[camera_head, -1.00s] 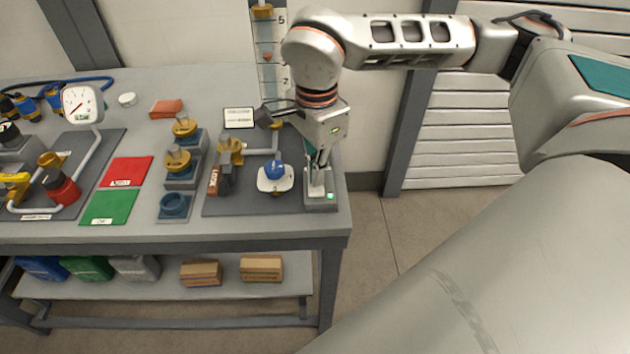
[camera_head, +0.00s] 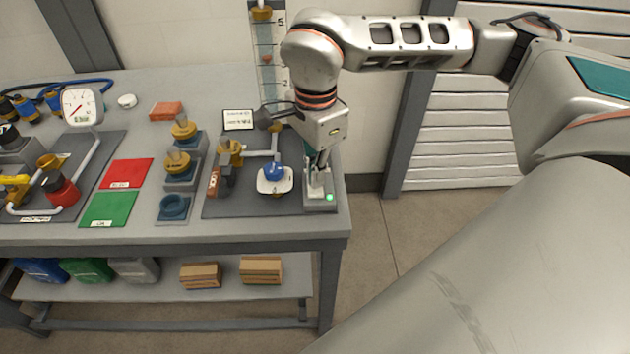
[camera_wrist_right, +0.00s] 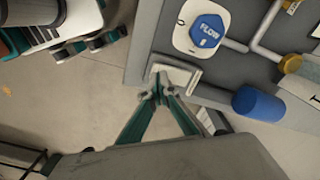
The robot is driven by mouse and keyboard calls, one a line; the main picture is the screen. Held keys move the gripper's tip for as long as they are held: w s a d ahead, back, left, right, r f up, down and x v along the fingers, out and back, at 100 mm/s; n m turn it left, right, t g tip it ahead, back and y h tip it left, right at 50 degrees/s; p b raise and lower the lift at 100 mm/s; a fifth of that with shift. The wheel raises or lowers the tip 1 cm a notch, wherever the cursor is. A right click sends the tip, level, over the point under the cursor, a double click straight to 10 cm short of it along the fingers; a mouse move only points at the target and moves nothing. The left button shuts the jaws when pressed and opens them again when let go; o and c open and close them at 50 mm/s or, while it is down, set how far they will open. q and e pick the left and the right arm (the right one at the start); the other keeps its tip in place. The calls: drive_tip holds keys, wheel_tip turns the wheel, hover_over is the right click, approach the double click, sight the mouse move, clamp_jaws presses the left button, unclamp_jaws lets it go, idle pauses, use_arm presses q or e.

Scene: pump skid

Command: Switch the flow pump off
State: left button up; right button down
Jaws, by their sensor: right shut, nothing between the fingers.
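A blue round part marked FLOW sits on a white plate and shows clearly in the right wrist view (camera_wrist_right: 207,30); the head view shows the same blue part (camera_head: 274,171). To its right, at the bench mat's edge, is a small grey box (camera_head: 314,205) with a lit green lamp (camera_head: 330,197). Its pale top also shows in the wrist view (camera_wrist_right: 183,73). My right gripper (camera_head: 318,182) points down at this box. Its fingertips (camera_wrist_right: 162,88) are together, empty, and at or just over the box top; contact cannot be told. My left gripper is not in view.
A valve with a lock-tagged handle (camera_head: 226,165) stands left of the FLOW part. Green (camera_head: 109,209) and red (camera_head: 127,173) cards lie farther left. A gauge (camera_head: 80,106) stands on the left mat. The bench's right edge is close to the grey box.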

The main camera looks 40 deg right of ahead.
sight(316, 191)
drive_tip(key=shift+f, duration=0.35)
idle(0.4)
drive_tip(key=shift+f+b, duration=0.55)
drive_tip(key=shift+f, duration=0.3)
idle(0.4)
drive_tip(key=shift+r, duration=0.1)
drive_tip(key=shift+r+p, duration=1.55)
drive_tip(key=shift+r, duration=0.5)
drive_tip(key=shift+r+p, duration=1.1)
drive_tip(key=shift+r, duration=0.35)
drive_tip(key=shift+s+f, duration=0.1)
